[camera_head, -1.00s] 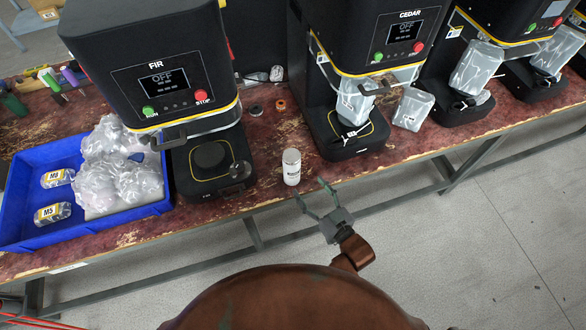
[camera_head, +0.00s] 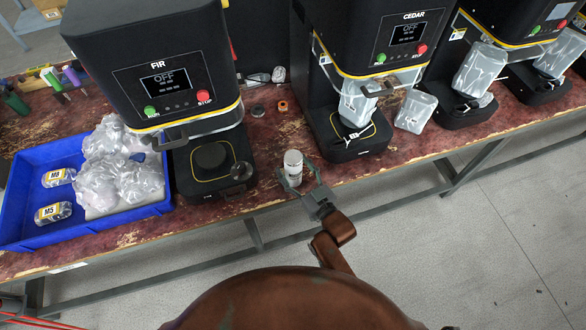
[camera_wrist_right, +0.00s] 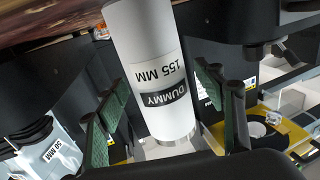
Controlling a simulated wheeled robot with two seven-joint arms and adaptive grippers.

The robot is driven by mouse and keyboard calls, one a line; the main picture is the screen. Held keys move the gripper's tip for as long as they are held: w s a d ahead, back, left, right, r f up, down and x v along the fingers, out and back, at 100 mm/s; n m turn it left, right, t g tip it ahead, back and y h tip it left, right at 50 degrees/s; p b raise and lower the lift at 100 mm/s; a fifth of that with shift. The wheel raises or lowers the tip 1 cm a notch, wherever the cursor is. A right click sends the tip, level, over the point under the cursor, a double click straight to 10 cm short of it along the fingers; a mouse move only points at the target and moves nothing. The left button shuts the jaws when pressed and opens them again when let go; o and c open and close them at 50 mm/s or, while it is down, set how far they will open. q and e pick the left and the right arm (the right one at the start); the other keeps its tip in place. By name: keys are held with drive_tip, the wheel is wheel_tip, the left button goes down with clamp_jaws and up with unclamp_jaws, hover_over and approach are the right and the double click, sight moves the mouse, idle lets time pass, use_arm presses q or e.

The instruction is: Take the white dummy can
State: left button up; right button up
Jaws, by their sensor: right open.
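The white dummy can (camera_head: 293,165) stands upright on the worn red bench, between the FIR and CEDAR machines. In the right wrist view the can (camera_wrist_right: 147,50) shows a label reading "DUMMY 155 MM". My right gripper (camera_head: 297,174) is open, with its fingers on either side of the can. In the right wrist view the green-padded fingers of my right gripper (camera_wrist_right: 160,110) stand apart, and I see gaps between the pads and the can.
The FIR machine (camera_head: 130,50) stands left of the can and the CEDAR machine (camera_head: 360,35) right of it. A blue tray (camera_head: 20,215) with bagged parts lies at the left. Small rings (camera_head: 282,105) lie behind the can. A clear-bagged item (camera_head: 415,110) leans beside CEDAR.

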drive_tip(key=shift+c, duration=0.3)
drive_tip(key=c, duration=1.3)
drive_tip(key=shift+r, duration=0.1)
drive_tip(key=shift+c, duration=0.4)
drive_tip(key=shift+r, duration=0.1)
